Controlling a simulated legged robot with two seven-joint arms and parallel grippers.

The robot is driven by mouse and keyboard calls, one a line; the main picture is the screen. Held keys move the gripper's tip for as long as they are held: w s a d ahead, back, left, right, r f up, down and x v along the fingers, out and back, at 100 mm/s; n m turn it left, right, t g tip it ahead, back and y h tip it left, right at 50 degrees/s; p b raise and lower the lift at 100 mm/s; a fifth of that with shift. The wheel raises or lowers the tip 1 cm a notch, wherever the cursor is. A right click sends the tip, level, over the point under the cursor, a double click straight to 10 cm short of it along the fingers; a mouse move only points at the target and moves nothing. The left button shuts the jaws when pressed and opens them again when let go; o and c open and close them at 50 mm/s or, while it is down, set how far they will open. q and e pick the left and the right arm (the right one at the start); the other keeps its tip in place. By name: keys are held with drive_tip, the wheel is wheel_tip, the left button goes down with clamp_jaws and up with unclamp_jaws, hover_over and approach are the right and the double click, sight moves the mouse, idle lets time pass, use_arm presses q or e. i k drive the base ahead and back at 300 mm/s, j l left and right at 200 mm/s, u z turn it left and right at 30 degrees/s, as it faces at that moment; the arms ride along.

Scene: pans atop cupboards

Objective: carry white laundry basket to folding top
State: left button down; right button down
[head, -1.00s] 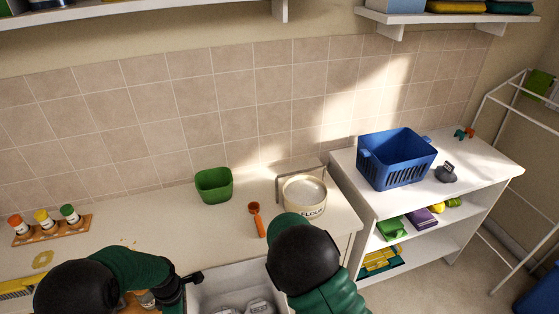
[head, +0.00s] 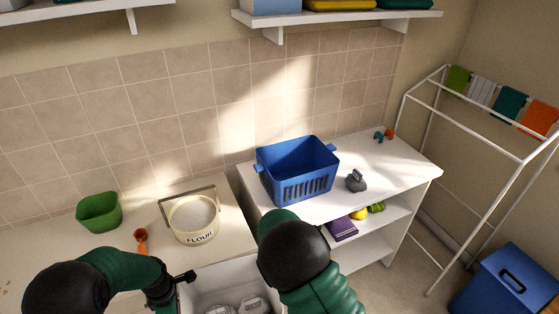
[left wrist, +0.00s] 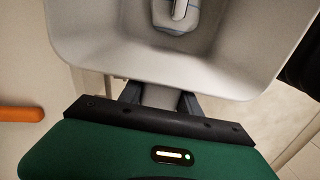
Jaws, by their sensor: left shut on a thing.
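The white laundry basket (head: 225,283) is at the bottom of the head view, in front of the counter, with its near part cut off. Greyish items lie inside it. My left gripper (head: 187,277) is at its left side. In the left wrist view the gripper (left wrist: 160,98) is shut on the basket's near rim or handle, and the basket (left wrist: 85,35) fills the top of the picture. My right arm reaches along the basket's right side, but its gripper is hidden. The white top (head: 405,168) of the shelf unit at right carries a blue basket (head: 300,172).
A grey weight-like object (head: 356,182) and small coloured pieces (head: 384,135) share the white top, whose right part is bare. A drying rack (head: 480,140) stands at right.

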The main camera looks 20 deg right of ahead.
sight(382, 162)
drive_tip(key=l, duration=0.65)
drive_tip(key=i+l+z, duration=0.1)
drive_tip(key=l, duration=0.55)
drive_tip(key=l+z, duration=0.1)
drive_tip(key=l, duration=0.5)
